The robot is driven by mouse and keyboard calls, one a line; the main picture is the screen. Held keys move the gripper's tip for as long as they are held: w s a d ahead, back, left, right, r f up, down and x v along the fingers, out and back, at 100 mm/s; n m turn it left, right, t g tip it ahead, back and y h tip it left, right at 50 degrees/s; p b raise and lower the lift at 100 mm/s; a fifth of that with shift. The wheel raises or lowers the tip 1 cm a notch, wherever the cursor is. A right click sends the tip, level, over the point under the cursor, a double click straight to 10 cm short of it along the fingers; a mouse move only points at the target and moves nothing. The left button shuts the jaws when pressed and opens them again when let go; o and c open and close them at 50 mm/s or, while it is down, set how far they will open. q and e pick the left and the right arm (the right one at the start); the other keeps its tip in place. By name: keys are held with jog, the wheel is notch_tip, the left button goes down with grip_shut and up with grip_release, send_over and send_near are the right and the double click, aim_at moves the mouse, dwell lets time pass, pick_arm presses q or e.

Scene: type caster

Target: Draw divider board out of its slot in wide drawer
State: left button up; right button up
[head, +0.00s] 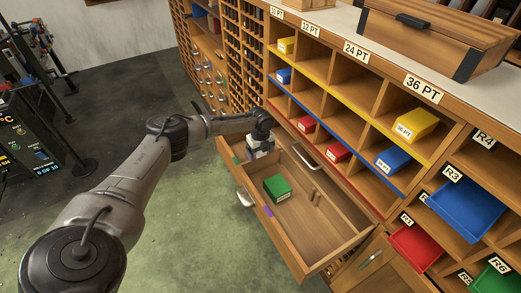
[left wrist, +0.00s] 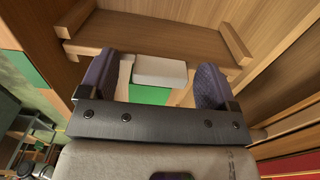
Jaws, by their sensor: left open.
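The wide drawer (head: 322,235) is pulled open below the cubbyholes. My left gripper (head: 260,150) is over its far left end and hides that part in the head view. In the left wrist view my left gripper (left wrist: 155,88) is open, its two dark fingers apart. Between and beyond them are a white block (left wrist: 160,72) and a green patch below it. Just beyond is a wooden board-like piece (left wrist: 150,43) with raised strips at its ends. I take this to be the divider board, but cannot be certain. No contact is clear. My right gripper is out of view.
A green box (head: 277,187) lies in the drawer, with two small wooden cleats (head: 314,195) on the inner wall beyond. The cabinet rises close behind; the drawer's right part is clear.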

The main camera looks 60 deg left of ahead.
pick_arm(q)
jog(key=shift+f, duration=0.1)
jog(key=c, duration=1.4)
jog(key=shift+r+p, duration=0.35)
jog(key=shift+p, duration=0.1)
jog(key=shift+r+p, duration=0.35)
jog(key=shift+p, duration=0.05)
jog(key=shift+r+p, duration=3.05)
jog(key=shift+p, duration=0.05)
jog(key=shift+r+p, duration=1.6)
jog(key=shift+r, duration=0.05)
jog(key=shift+d, duration=0.1)
